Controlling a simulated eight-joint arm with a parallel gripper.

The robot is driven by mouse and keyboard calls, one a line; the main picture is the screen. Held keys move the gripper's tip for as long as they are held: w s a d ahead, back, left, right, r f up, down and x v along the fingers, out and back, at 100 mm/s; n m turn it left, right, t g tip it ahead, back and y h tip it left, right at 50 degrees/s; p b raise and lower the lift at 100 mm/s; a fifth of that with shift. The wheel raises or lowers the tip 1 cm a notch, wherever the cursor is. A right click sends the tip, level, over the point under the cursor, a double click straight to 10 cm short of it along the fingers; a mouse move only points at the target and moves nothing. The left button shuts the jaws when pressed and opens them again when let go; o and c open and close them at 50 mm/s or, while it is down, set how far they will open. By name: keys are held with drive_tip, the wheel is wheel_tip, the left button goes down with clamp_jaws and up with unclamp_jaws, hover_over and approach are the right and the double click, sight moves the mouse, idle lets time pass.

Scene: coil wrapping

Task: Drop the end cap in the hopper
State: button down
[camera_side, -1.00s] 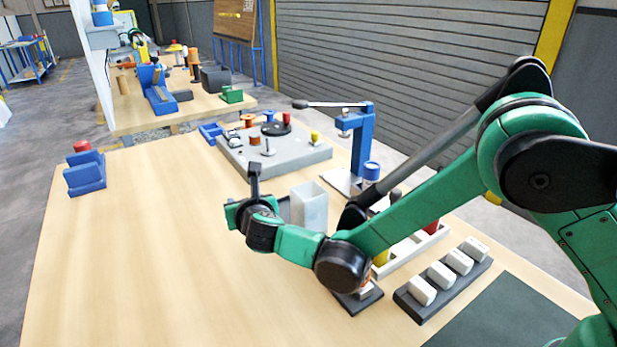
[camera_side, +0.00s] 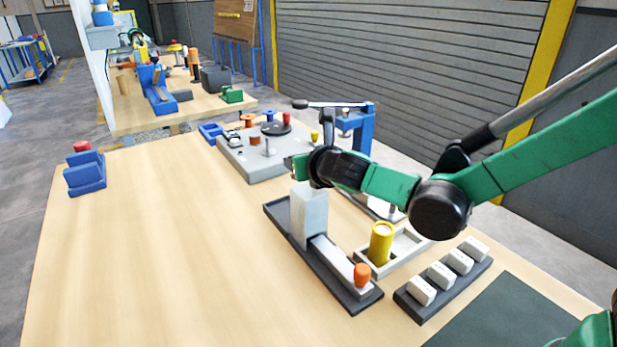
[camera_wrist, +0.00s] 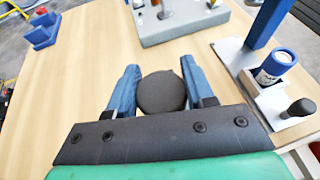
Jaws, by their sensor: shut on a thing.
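In the wrist view my gripper (camera_wrist: 161,90) is shut on the end cap (camera_wrist: 161,92), a dark round disc held between its two blue fingers. In the side view my gripper (camera_side: 299,166) is just above the top of the hopper (camera_side: 309,220), a tall pale box. The fingers and the cap cannot be made out there. The hopper stands upright on a dark base (camera_side: 282,222), with a pale channel running from its foot toward an orange knob (camera_side: 362,275). The hopper cannot be made out in the wrist view; whether the cap is over its opening cannot be told.
A grey fixture plate (camera_side: 262,163) with several spools and pegs lies behind the hopper. A blue lever press (camera_side: 361,130) stands back right. A yellow cylinder (camera_side: 381,243) sits in a pale tray; several white blocks (camera_side: 441,275) sit in a dark rack.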

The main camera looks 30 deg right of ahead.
drive_tip(key=shift+s+d+f, duration=0.15)
drive_tip(key=shift+d, duration=0.1)
drive_tip(key=shift+f, duration=1.85)
drive_tip(key=shift+s, duration=0.1)
drive_tip(key=shift+s+a, duration=0.1)
drive_tip(key=shift+a, duration=0.05)
drive_tip(key=shift+c, duration=1.2)
unclamp_jaws()
drive_tip(key=v, duration=0.5)
drive_tip(key=shift+s+a+r, duration=0.1)
drive_tip(key=shift+a+r, duration=0.05)
drive_tip(key=shift+r, duration=0.15)
